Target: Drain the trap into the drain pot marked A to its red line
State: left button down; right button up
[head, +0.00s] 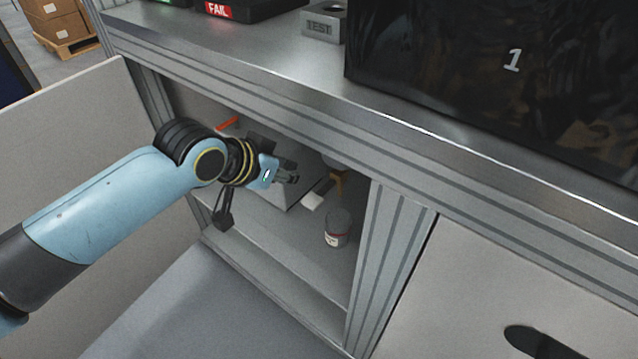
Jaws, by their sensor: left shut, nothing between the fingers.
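A small grey, jar-like pot (337,229) with a pale label and a reddish band stands on the cabinet floor at the right; I cannot read a letter on it or see its level. Behind and above it is a brass-coloured fitting (338,184), perhaps part of the trap, partly hidden by the cabinet's top edge. My left gripper (292,179) is inside the open cabinet, shut and empty, left of the brass fitting and above and left of the pot, apart from both. My right gripper is not in view.
A red bar (228,124) shows behind my left wrist. A small white block or tag (312,201) is near the fitting. The cabinet's frame post (385,260) stands right of the pot. An open door panel (70,140) is at left. The bench top (260,55) overhangs the opening.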

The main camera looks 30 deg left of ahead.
pick_arm(q)
jog(key=b, duration=0.3)
send_over(310, 204)
jog(key=w, duration=0.1)
notch_tip(310, 204, down, 7)
jog(key=shift+f, duration=0.15)
notch_tip(310, 204, down, 2)
jog(key=shift+s+f, duration=0.1)
jog(key=shift+f, duration=0.75)
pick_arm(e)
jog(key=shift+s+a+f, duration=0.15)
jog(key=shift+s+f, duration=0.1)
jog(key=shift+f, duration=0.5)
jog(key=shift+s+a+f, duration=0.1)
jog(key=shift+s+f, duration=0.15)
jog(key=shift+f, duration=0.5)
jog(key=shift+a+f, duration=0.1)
